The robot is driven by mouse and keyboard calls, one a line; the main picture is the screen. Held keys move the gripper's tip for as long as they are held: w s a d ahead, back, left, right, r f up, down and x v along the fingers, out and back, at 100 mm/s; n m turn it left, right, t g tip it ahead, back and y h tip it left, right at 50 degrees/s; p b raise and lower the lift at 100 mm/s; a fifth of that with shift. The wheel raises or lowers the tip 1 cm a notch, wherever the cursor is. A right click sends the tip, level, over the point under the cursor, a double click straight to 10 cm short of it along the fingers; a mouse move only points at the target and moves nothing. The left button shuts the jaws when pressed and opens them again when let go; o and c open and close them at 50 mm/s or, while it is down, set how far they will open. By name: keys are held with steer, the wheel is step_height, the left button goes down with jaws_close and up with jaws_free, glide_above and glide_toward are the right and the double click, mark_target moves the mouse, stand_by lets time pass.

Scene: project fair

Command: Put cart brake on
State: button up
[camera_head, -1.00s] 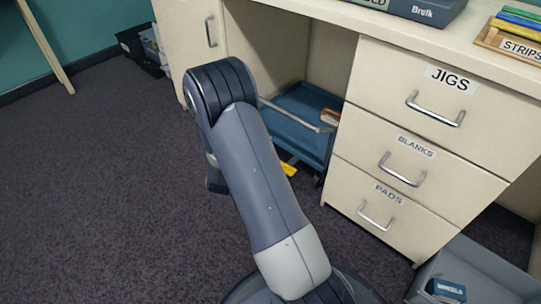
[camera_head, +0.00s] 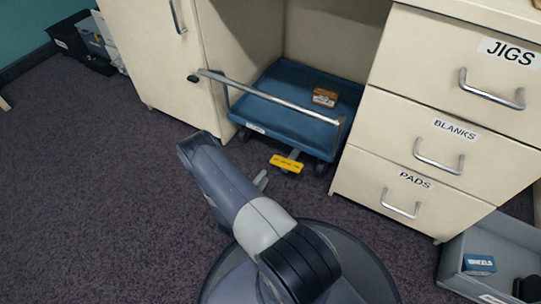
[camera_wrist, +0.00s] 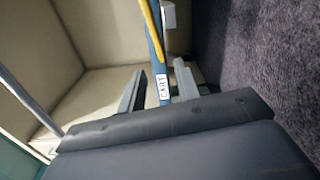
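The blue cart (camera_head: 290,98) stands in the open bay of the bench, its metal handle bar (camera_head: 268,98) across the front. A yellow brake pedal (camera_head: 287,163) sticks out low at its front edge; I cannot tell whether it is up or down. My gripper (camera_head: 261,180) is low in front of the cart, left of the pedal and mostly hidden by my arm. In the wrist view my gripper (camera_wrist: 160,84) has its fingers apart, with the cart's labelled edge (camera_wrist: 163,87) seen between them. A yellow strip (camera_wrist: 150,28), apparently the pedal, runs beyond.
A brown box (camera_head: 325,96) lies on the cart. Drawers marked JIGS, BLANKS and PADS (camera_head: 430,165) flank the bay on the right, a cabinet (camera_head: 160,60) on the left. A grey bin (camera_head: 500,245) stands at lower right. The carpet (camera_head: 90,200) at left is clear.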

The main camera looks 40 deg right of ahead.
mark_target(275, 161)
steer(key=b+x, duration=0.3)
steer(key=x, duration=0.6)
steer(key=shift+d+f, duration=0.15)
steer(key=shift+d, duration=0.25)
steer(key=shift+w+d, duration=0.3)
steer(key=shift+d, duration=0.15)
steer(key=shift+c, duration=0.5)
jaws_close()
